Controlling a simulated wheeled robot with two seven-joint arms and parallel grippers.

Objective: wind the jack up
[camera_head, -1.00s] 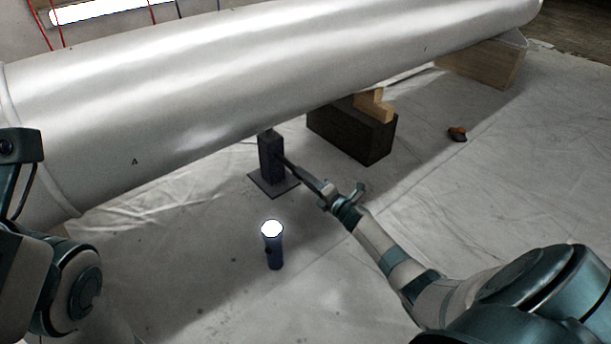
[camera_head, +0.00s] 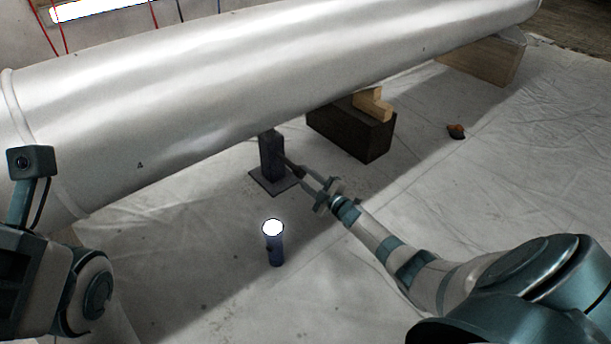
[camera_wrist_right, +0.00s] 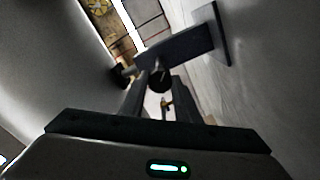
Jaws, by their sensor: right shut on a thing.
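The jack (camera_head: 271,157) is a dark grey upright post on a flat square base plate, under the pipe (camera_head: 200,90). Its top meets the pipe's lower edge in the head view; I cannot tell whether they touch. In the right wrist view the jack (camera_wrist_right: 180,47) lies slanted ahead of the fingers. My right gripper (camera_head: 301,172) reaches it from the right and is shut on the jack's dark round crank end (camera_wrist_right: 159,80), partly hidden between the fingers. My left arm is at the left edge of the head view; its gripper fingers are not visible.
A lit blue flashlight (camera_head: 274,248) stands on the sheet in front of the jack. A dark block (camera_head: 350,132) with wooden pieces (camera_head: 373,103) is right of the jack.

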